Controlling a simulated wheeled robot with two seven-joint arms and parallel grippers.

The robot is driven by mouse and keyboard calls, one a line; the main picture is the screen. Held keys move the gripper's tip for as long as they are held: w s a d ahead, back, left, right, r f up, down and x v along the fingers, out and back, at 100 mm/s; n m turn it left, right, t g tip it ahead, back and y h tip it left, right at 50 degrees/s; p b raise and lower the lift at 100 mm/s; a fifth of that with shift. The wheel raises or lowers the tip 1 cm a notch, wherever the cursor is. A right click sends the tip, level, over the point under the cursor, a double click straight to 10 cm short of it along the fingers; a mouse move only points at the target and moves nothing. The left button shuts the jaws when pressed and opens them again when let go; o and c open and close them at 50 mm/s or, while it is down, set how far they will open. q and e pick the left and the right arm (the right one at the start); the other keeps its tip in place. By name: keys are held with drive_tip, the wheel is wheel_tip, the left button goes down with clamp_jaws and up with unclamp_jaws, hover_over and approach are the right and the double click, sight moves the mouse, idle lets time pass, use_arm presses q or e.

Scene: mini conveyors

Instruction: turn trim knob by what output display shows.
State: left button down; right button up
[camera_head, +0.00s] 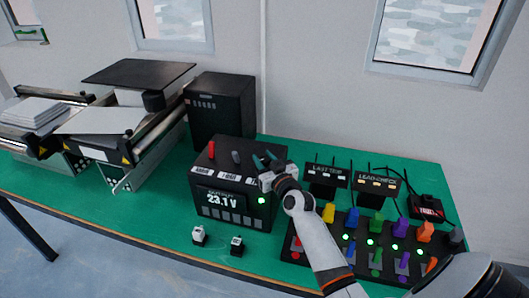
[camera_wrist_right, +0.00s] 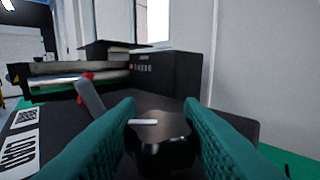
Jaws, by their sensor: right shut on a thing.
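A black box (camera_head: 280,205) stands on the green table. Its output display (camera_head: 222,199) reads 23.1 V, with a green light (camera_head: 261,200) at its lower right. My right gripper (camera_head: 266,161) is at the right end of the box's top. In the right wrist view, its teal fingers (camera_wrist_right: 161,128) are shut on the dark trim knob (camera_wrist_right: 160,152), one finger on each side. A short white mark (camera_wrist_right: 143,122) on the knob's top lies nearly level in that view. The fingers hide the knob in the head view. My left gripper is not in view.
A red lever (camera_head: 211,149) and a grey lever (camera_head: 236,157) stand on the box top left of my gripper. Two small switches sit in front. A board with coloured plugs (camera_head: 340,226) lies right. A black cabinet (camera_head: 222,105) and conveyors stand behind left.

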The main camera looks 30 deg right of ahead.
idle(0.4)
drive_tip(key=o, duration=1)
drive_tip(key=s+a+b, duration=0.1)
drive_tip(key=s+b, duration=0.1)
drive_tip(key=s, duration=1)
drive_tip(key=shift+a, duration=0.3)
drive_tip(key=shift+w, duration=0.1)
